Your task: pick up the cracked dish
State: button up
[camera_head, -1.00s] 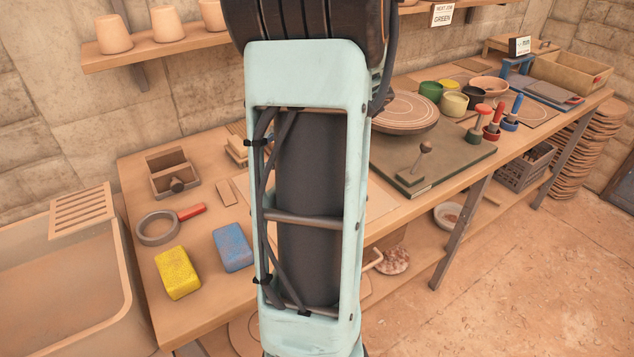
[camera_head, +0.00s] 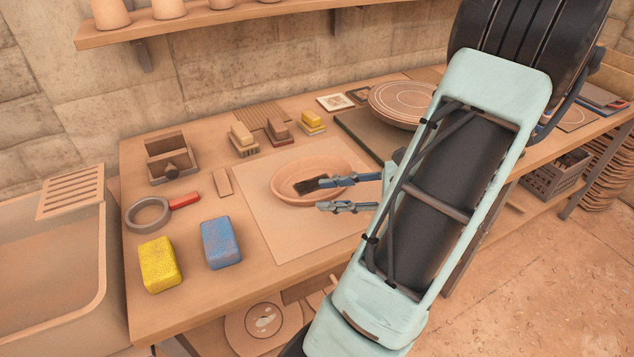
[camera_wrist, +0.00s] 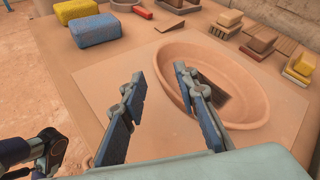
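A shallow oval terracotta dish (camera_head: 283,185) rests on a pale board (camera_head: 265,222) on the workbench. It also shows in the wrist view (camera_wrist: 252,90). A dark rectangular patch or piece lies on its floor, partly hidden by my finger in the wrist view; I cannot make out a crack line. My gripper (camera_head: 323,194) is open and empty at the dish's near side. In the wrist view my gripper (camera_wrist: 158,73) has its right finger over the dish and its left finger outside it, with the near rim between them. I cannot tell whether a finger touches the dish.
A yellow sponge (camera_head: 159,264), a blue sponge (camera_head: 221,243) and a ring tool with a red handle (camera_head: 148,214) lie left of the board. Small blocks and brushes (camera_head: 243,137) stand behind the dish. A round wheel (camera_head: 400,103) is at the right, a sink (camera_head: 50,270) at the left.

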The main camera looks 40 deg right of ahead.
jog(key=b+x, duration=0.1)
jog(key=x, duration=0.8)
jog(key=shift+a, duration=0.3)
jog(key=shift+c, duration=0.3)
jog(key=shift+r, duration=0.1)
grip_shut()
